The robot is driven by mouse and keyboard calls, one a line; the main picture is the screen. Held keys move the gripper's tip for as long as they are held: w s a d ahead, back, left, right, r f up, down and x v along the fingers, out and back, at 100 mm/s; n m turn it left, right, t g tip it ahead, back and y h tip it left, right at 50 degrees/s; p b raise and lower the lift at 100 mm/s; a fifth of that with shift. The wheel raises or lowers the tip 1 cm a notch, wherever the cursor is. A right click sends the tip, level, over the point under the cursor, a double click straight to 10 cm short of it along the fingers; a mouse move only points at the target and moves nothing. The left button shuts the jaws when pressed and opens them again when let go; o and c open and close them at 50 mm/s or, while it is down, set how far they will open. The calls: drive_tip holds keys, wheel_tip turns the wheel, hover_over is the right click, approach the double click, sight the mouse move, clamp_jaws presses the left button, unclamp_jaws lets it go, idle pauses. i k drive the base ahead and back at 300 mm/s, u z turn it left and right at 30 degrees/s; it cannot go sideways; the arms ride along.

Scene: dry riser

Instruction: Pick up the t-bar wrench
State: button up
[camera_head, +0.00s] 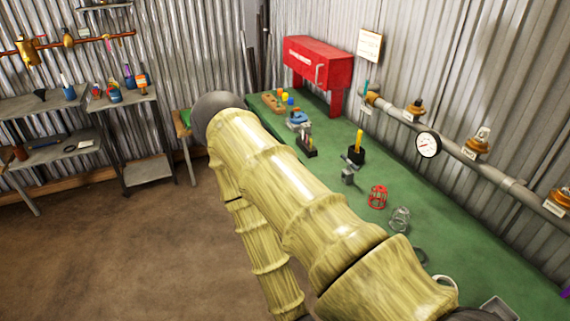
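I cannot clearly make out a t-bar wrench. A small grey metal piece (349,172) with a bar-like top stands on the green bench, left of centre, but it is too small to tell what it is. Just behind it stands a black holder (356,155) with a yellow upright handle. My yellow arm crosses the middle of the view and covers the near left part of the bench. My gripper is not in view.
On the green bench (450,235) are a red wire cage (377,197), a grey wire cage (400,219) and a red cabinet (317,62). A pipe with valves and a gauge (428,145) runs along the right wall. Shelves (125,100) stand at left; brown floor (120,240) is open.

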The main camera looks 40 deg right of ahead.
sight(347, 173)
drive_tip(key=u, duration=0.25)
drive_tip(key=k, duration=0.5)
drive_tip(key=z, duration=1.3)
